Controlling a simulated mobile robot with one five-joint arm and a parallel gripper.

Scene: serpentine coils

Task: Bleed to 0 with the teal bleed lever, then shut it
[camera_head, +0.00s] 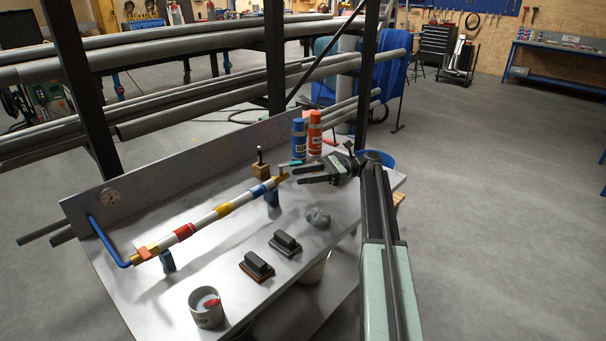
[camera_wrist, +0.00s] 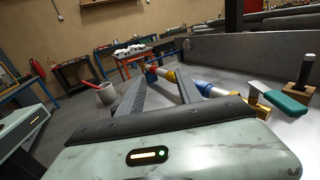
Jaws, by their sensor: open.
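The teal bleed lever (camera_head: 290,163) sits at the far right end of the banded pipe (camera_head: 205,220), by a brass fitting (camera_head: 281,177). In the wrist view the teal lever (camera_wrist: 287,106) lies at the right, outside my fingers, on a pale strip above the brass fitting (camera_wrist: 258,104). My gripper (camera_head: 297,175) is open and empty, close to the lever's right side and apart from it. Its fingers (camera_wrist: 163,80) point along the pipe in the wrist view.
Blue and orange spray cans (camera_head: 314,133) stand behind my gripper. A wooden block with a black post (camera_head: 261,167) is behind the pipe. A grey lump (camera_head: 318,217), two black-handled pads (camera_head: 286,242) and a cup (camera_head: 206,308) are in front. Dark uprights stand behind the bench.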

